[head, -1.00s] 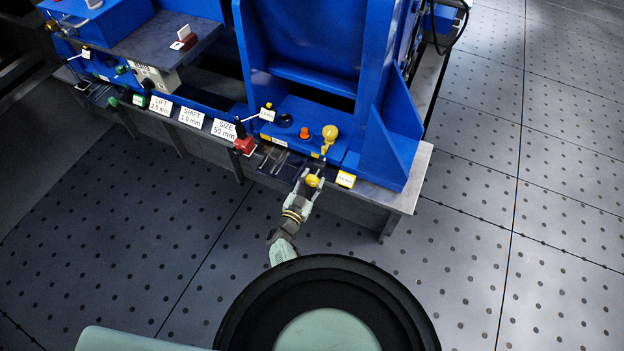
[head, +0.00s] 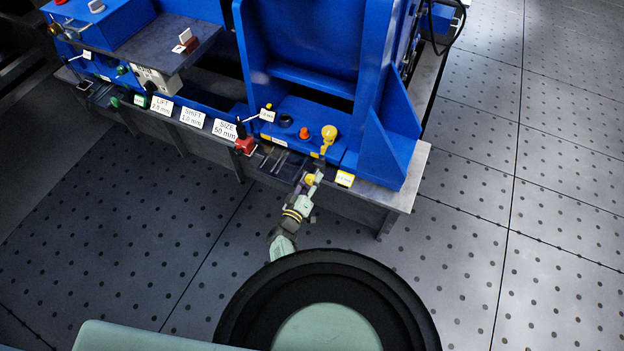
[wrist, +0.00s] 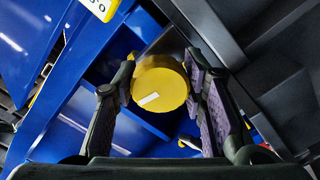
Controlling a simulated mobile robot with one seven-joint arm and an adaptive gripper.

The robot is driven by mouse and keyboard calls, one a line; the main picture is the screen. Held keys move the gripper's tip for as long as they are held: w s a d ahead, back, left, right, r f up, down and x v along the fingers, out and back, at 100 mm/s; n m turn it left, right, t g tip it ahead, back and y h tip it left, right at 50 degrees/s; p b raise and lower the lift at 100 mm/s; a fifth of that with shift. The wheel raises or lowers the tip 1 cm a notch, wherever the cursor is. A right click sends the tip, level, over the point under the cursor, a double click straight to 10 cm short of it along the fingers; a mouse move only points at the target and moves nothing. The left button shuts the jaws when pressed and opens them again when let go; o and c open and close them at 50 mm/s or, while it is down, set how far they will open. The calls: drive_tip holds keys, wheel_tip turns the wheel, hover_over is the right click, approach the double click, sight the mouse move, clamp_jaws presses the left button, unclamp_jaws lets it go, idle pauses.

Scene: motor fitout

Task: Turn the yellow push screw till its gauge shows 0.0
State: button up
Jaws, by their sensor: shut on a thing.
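The yellow push screw shows as a round yellow knob (head: 310,180) at the front edge of the blue machine. In the wrist view its round face (wrist: 160,84) carries a white line, tilted slightly up to the right. My gripper (head: 309,181) is shut on this knob, and in the wrist view its dark fingers (wrist: 162,85) stand on the knob's left and right sides. A yellow-edged gauge plate (head: 344,179) sits right of the knob. Its figures are too small to read here. A plate cut off at the top of the wrist view (wrist: 101,6) shows only part of its figures.
A taller yellow knob (head: 329,137) and an orange button (head: 304,133) stand behind on the blue base. The perforated floor (head: 520,260) to the right is clear.

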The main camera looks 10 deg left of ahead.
drive_tip(key=shift+r+n, duration=0.1)
drive_tip(key=shift+n, duration=0.9)
drive_tip(key=o, duration=1.2)
drive_tip(key=shift+s, duration=0.1)
drive_tip(key=v, duration=1.1)
drive_tip(key=shift+s+a, duration=0.15)
drive_tip(key=shift+s, duration=0.2)
idle(0.3)
